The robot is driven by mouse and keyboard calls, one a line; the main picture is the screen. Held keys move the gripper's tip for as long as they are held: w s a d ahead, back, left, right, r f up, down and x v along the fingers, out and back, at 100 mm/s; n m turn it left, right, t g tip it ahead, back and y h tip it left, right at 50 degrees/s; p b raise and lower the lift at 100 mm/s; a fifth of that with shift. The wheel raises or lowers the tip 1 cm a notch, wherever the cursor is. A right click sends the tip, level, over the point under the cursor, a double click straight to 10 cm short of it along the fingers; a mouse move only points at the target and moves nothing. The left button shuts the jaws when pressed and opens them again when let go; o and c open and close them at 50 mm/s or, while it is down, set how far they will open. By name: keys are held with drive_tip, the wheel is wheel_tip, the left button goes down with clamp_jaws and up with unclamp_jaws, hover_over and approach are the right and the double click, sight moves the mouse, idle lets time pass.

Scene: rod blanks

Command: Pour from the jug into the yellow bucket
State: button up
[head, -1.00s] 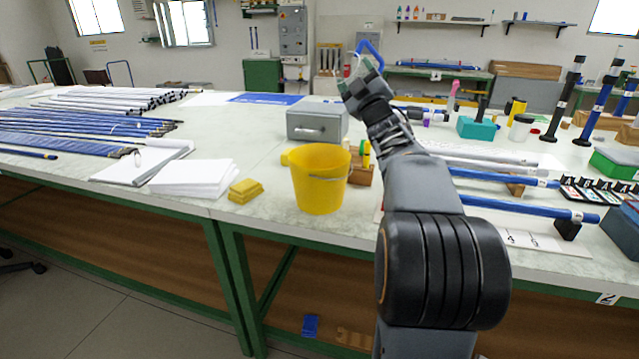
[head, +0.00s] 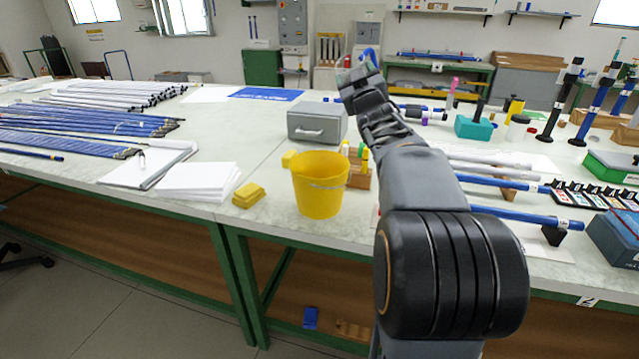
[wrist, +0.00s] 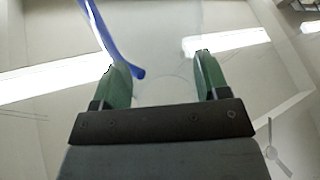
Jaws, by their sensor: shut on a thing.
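The yellow bucket (head: 318,193) stands upright on the bench, near its front edge. My gripper (head: 356,76) is raised behind and above the bucket, slightly right of its centre in the head view. The blue handle (wrist: 105,38) runs past the left finger. The jug's contents cannot be made out.
A grey metal box (head: 316,123) stands behind the bucket. Yellow sponges (head: 248,195) and white paper (head: 200,182) lie to its left. A wooden block holder (head: 359,175) stands close on its right. Blue rods (head: 520,215) lie on supports further right.

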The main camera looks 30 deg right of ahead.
sight(355, 58)
drive_tip(key=shift+m, duration=0.3)
drive_tip(key=shift+r+g, duration=0.1)
drive_tip(key=shift+g, duration=0.2)
drive_tip(key=shift+a+r+m+g+p, duration=0.2)
drive_tip(key=shift+m+g+p, duration=0.2)
drive_tip(key=shift+m+p, duration=0.6)
drive_tip(key=shift+a+f+m+g+p, duration=0.1)
drive_tip(key=shift+f+m+g+p, duration=0.2)
drive_tip(key=shift+p, duration=0.45)
drive_tip(key=shift+s, duration=0.1)
drive_tip(key=shift+f, duration=0.1)
drive_tip(key=shift+r+p, duration=2.15)
drive_tip(key=shift+r, duration=0.4)
